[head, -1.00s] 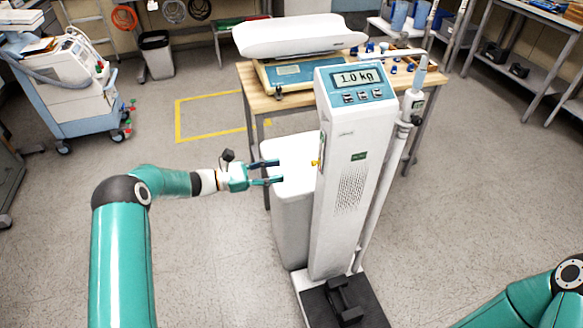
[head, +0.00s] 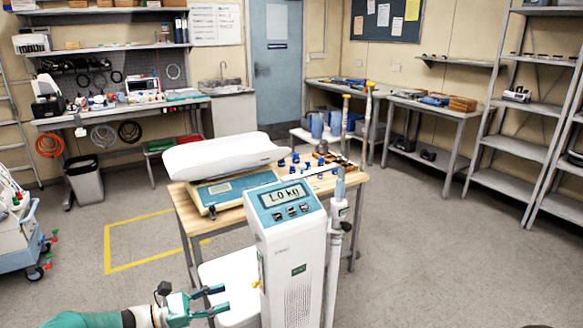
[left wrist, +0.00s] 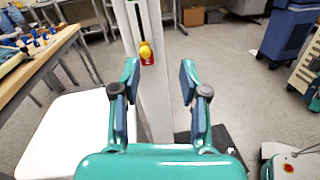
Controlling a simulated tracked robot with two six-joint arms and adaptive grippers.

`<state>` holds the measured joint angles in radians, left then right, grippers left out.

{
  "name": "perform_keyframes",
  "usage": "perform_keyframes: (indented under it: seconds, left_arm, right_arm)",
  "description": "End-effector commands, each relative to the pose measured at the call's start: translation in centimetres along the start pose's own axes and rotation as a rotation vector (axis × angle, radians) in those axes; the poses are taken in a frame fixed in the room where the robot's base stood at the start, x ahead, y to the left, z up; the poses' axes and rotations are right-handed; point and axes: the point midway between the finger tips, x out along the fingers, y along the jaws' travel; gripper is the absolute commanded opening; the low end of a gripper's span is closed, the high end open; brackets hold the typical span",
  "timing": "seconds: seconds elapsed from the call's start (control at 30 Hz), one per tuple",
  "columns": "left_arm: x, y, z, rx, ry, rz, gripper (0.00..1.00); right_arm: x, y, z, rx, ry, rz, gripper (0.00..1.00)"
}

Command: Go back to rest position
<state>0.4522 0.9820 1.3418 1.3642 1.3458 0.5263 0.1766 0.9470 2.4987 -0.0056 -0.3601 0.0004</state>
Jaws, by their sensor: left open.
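My left gripper (head: 218,300) is at the lower left of the head view, its two fingers apart with nothing between them. It points at the side of the tall white scale column (head: 297,270), whose display reads 1.0 kg. The left wrist view shows the open fingers (left wrist: 158,85) in front of the column (left wrist: 155,30), with a yellow and red knob (left wrist: 146,52) beyond the gap. A white box-like surface (head: 225,275) lies behind the gripper. My right gripper is not in view.
A wooden-topped table (head: 190,212) with a baby scale (head: 225,153) and small blue parts stands behind the column. A pole stands beside the column. A pale blue cart (head: 20,240) is at far left. Floor on the right is clear before the shelves (head: 510,150).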

Motion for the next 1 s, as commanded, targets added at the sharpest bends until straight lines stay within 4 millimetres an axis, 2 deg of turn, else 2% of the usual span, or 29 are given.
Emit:
perform_keyframes:
  seconds: [0.03,0.07,0.1,0.17,0.2,0.27,0.3,0.37,0.4,0.47,0.5,0.6,0.7,0.8,0.87,1.0]
  left_arm:
    - [1.9,-2.4,0.8,-0.033,-0.001,-0.065,0.44]
    - [2.7,-4.0,0.6,-0.052,0.01,-0.105,0.44]
    - [3.8,-6.4,0.0,-0.077,0.045,-0.162,0.44]
    - [4.9,-10.4,-1.4,-0.1,0.119,-0.253,0.44]
    - [5.3,-13.2,-2.5,-0.104,0.179,-0.316,0.44]
    - [5.4,-17.6,-4.2,-0.09,0.273,-0.416,0.44]
    - [5.1,-20.5,-5.3,-0.069,0.336,-0.486,0.44]
    - [4.0,-24.7,-6.9,-0.018,0.428,-0.597,0.44]
    - [2.9,-27.4,-7.9,0.032,0.486,-0.675,0.44]
    - [0.8,-31.4,-9.3,0.131,0.566,-0.801,0.44]
    - [-0.8,-33.7,-10.1,0.218,0.612,-0.89,0.44]
    - [-4.7,-37.7,-11.7,0.472,0.676,-1.075,0.44]
    - [-7.2,-39.5,-12.7,0.745,0.679,-1.197,0.44]
    - [-8.0,-39.7,-13.4,0.989,0.657,-1.243,0.44]
    - [-7.8,-39.1,-13.6,1.115,0.647,-1.244,0.44]
    - [-6.8,-36.8,-14.1,1.314,0.657,-1.211,0.44]
  right_arm:
    - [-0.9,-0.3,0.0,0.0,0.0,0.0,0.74]
    - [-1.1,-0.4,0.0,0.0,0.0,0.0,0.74]
    - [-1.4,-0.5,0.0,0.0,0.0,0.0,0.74]
    - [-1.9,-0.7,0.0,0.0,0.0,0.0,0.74]
    - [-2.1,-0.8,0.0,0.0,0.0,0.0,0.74]
    - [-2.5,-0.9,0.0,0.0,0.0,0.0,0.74]
    - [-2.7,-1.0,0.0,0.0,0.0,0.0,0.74]
    - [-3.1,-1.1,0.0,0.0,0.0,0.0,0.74]
    - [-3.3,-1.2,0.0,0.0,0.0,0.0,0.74]
    - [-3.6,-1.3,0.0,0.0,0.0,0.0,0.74]
    - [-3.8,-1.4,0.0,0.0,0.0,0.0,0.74]
    - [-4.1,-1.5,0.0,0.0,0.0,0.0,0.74]
    - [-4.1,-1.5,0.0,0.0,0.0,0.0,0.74]
    - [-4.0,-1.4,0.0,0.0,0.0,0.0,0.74]
    - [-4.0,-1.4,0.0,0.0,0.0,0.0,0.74]
    - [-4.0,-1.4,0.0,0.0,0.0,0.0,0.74]
